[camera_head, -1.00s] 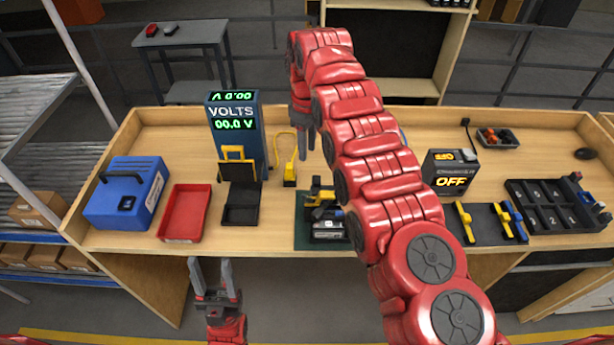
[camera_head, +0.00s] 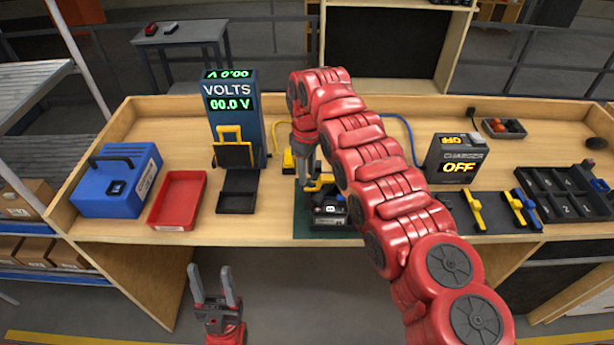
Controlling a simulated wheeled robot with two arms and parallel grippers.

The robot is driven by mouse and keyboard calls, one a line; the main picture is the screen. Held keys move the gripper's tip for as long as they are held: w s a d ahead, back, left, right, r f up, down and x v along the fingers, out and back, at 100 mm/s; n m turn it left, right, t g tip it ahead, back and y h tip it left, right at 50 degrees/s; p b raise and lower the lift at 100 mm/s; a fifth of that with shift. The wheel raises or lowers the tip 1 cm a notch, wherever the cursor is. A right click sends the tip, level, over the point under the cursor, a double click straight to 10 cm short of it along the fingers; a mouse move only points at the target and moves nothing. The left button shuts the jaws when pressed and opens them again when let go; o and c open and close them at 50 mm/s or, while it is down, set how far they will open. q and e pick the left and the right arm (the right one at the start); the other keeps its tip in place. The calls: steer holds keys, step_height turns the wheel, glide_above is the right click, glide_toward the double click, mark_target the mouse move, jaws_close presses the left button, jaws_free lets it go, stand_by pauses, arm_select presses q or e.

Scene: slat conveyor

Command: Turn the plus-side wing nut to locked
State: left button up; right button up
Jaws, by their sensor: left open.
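A dark battery-like unit (camera_head: 330,213) with a yellow part (camera_head: 320,182) on top sits on the green mat (camera_head: 303,224) at the bench's front middle. The wing nuts are too small and too covered to make out, so I cannot tell which is the plus-side one or how it is turned. My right gripper (camera_head: 307,184) points down at the left end of the yellow part. I cannot tell whether it touches it or how wide its fingers are. My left gripper (camera_head: 212,282) is open and empty, in front of the bench and below its top.
A blue volts meter (camera_head: 235,105), a red tray (camera_head: 178,200) and a blue case (camera_head: 110,195) stand at the left. A charger reading OFF (camera_head: 455,160) and a black compartment tray (camera_head: 565,190) are at the right. My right arm crosses above the bench.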

steer(key=shift+s+f, duration=0.1)
steer(key=shift+f, duration=0.85)
jaws_close()
